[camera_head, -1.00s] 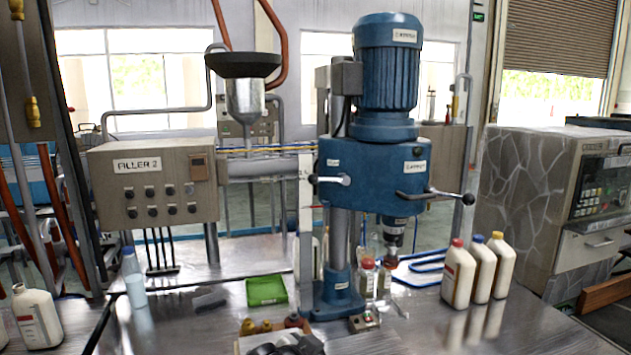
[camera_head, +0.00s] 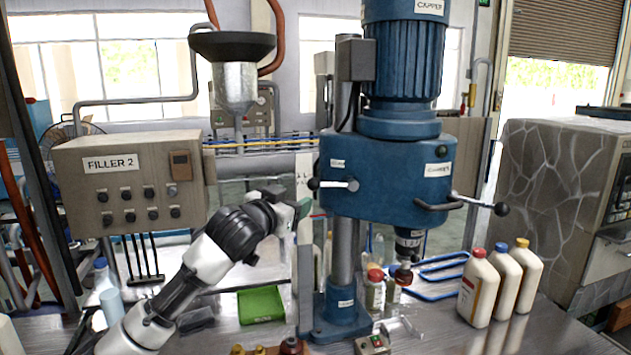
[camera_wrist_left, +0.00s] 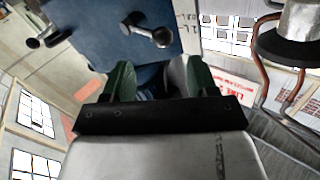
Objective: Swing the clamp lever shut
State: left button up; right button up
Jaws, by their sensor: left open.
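The blue capper (camera_head: 385,205) stands upright at centre. A short silver lever with a black knob (camera_head: 338,184) sticks out on its left side. A longer lever with a black ball end (camera_head: 465,204) is on its right side. I cannot tell which is the clamp lever. Both levers also show in the left wrist view, one near the middle (camera_wrist_left: 150,36) and one at upper left (camera_wrist_left: 48,38). My left gripper (camera_head: 300,208) is open with green fingers, just left of the capper's column and below the left lever, apparently apart from it. The fingers also show in the left wrist view (camera_wrist_left: 160,78).
Several white bottles (camera_head: 478,288) stand at right. A green tray (camera_head: 260,304) lies below my left arm. The FILLER 2 box (camera_head: 130,185) and funnel (camera_head: 233,85) are at left.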

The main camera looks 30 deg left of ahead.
aim_at(313, 186)
pick_arm(q)
jog(key=w, duration=0.1)
jog(key=w+r+p, duration=0.1)
jog(key=w+p, duration=0.1)
jog(key=shift+w+d+r, duration=0.25)
jog(key=shift+w, duration=0.05)
jog(key=w, duration=0.1)
jog(key=w+p, duration=0.1)
jog(key=w, duration=0.1)
jog(key=w+p, duration=0.1)
jog(key=w, duration=0.1)
jog(key=shift+w+a+f, duration=0.25)
jog(key=shift+a+f, duration=0.1)
jog(key=shift+w, duration=0.35)
jog(key=shift+f, duration=0.1)
jog(key=c, duration=0.3)
pick_arm(e)
jog(key=r, duration=0.1)
jog(key=s+r, duration=0.2)
jog(key=r, duration=0.1)
jog(key=shift+s+d, duration=0.1)
jog(key=shift+d, duration=0.3)
